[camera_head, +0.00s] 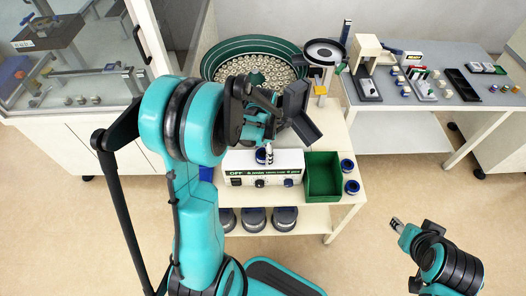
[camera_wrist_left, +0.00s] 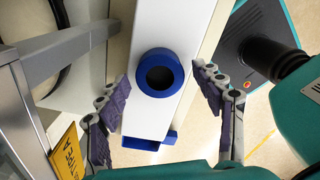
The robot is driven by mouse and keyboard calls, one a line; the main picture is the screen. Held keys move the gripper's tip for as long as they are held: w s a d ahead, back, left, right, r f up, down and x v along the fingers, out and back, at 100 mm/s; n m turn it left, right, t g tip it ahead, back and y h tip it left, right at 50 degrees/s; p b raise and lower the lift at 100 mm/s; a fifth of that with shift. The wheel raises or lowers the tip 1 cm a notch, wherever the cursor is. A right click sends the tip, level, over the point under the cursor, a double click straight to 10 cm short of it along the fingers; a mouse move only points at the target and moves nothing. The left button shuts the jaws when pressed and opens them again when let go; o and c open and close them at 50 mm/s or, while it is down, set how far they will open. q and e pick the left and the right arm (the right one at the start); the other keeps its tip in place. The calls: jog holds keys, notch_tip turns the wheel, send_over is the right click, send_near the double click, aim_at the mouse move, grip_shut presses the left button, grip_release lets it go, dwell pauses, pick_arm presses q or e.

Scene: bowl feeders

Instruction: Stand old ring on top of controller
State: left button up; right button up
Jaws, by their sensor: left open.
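In the left wrist view the blue ring (camera_wrist_left: 142,73) lies on a white surface, between the two fingers of my left gripper (camera_wrist_left: 161,80). These fingers are open, with gaps to the ring on both sides. My right gripper (camera_head: 398,224) is at the lower right, over the floor, away from the bench; its jaws are too small to judge.
A green bin (camera_head: 323,176) stands right of the controller, with two more blue rings (camera_head: 347,165) (camera_head: 352,187) beside it. A large green bowl feeder (camera_head: 225,52) is behind. A glass cabinet (camera_head: 75,95) is at the left. Several dark round things (camera_head: 285,217) lie on the lower shelf.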

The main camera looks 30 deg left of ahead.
aim_at(263, 154)
pick_arm(q)
notch_tip(263, 154, up, 12)
jog(key=p, duration=0.5)
jog(key=s+d+r+m+t, duration=0.3)
jog(key=s+d+m, duration=0.2)
jog(key=m, duration=0.9)
jog(key=s+d+r+m+t, duration=0.4)
jog(key=s+d+m, duration=0.1)
jog(key=m, duration=1)
jog(key=shift+s+d+r, duration=0.3)
jog(key=shift+s+d, duration=0.05)
jog(key=shift+s, duration=0.15)
